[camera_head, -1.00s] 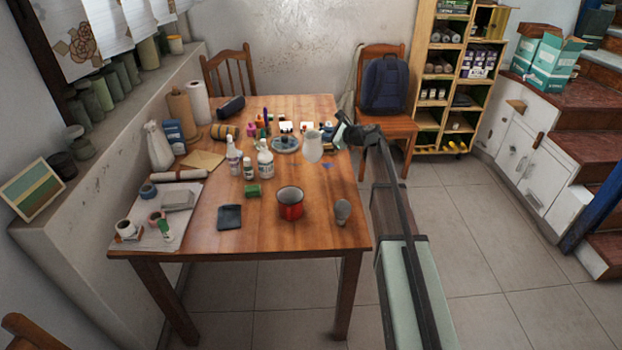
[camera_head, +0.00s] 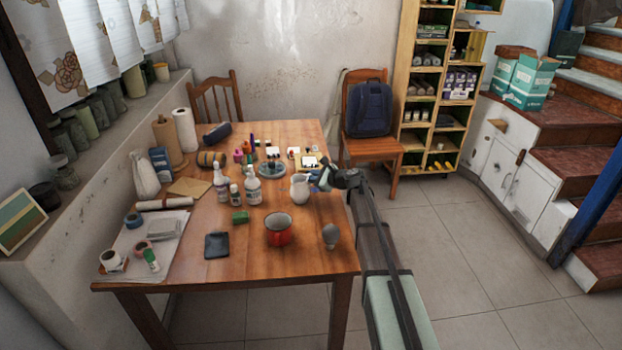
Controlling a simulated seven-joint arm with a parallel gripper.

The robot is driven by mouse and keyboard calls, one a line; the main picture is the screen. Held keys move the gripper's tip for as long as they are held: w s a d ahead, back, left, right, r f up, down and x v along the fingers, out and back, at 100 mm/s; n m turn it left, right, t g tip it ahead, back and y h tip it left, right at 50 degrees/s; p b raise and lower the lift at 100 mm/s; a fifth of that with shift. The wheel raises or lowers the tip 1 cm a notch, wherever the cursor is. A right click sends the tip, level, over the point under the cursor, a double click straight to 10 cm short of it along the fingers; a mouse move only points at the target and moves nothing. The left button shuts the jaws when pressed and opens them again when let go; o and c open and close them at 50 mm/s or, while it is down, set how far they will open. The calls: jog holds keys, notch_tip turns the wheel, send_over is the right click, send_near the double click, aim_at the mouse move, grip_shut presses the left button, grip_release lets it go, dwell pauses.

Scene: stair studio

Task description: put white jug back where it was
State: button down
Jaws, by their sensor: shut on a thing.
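The white jug (camera_head: 300,187) is upright at the right part of the wooden table, with its handle side to the left. My gripper (camera_head: 321,181) reaches in from the right and is shut on the jug's right side. The fingertips are small and partly hidden by the jug. The jug's base is at or very near the tabletop; I cannot tell whether it touches.
Bare tabletop (camera_head: 320,210) lies just in front of the jug.

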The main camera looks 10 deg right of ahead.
jog(key=shift+f, duration=0.25)
jog(key=shift+f, duration=0.1)
jog(key=c, duration=1.1)
grip_release()
jog(key=v, duration=1.2)
